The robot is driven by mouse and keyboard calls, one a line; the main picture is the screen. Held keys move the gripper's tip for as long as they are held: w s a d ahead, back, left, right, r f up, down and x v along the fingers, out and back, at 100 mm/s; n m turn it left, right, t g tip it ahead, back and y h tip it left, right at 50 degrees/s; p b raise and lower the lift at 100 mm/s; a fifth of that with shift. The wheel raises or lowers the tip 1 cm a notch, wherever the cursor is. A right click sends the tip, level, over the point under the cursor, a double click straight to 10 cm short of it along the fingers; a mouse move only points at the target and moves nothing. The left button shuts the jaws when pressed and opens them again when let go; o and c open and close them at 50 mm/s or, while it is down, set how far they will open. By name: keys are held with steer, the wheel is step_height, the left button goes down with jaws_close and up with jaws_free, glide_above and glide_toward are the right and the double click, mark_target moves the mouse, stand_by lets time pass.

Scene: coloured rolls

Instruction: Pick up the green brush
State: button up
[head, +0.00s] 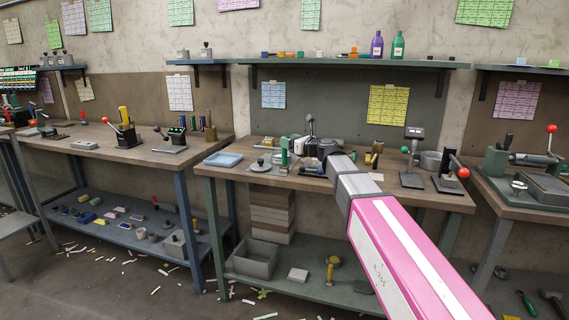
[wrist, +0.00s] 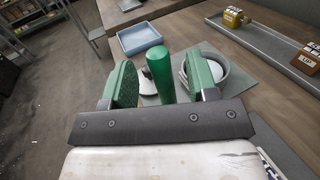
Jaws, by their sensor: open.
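In the wrist view a green upright cylinder, which looks like the handle of the green brush (wrist: 160,75), stands between the two green-padded fingers of my gripper (wrist: 160,78). The fingers are open, one on each side, with a gap showing to each. The lower end of the brush is hidden behind my gripper's dark crossbar. In the head view my gripper (head: 297,147) is over the middle workbench (head: 380,192); a green upright shape shows there, but I cannot tell brush from finger.
A light blue tray (wrist: 138,37) lies beyond the left finger. A round grey dish (wrist: 222,70) sits behind the right finger. A lever press (head: 450,178) stands at the bench's right.

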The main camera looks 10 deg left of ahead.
steer(key=x, duration=0.4)
steer(key=shift+w+a+f, duration=0.1)
steer(key=shift+a+f, duration=0.15)
steer(key=shift+f, duration=0.05)
steer(key=shift+c, duration=0.3)
jaws_close()
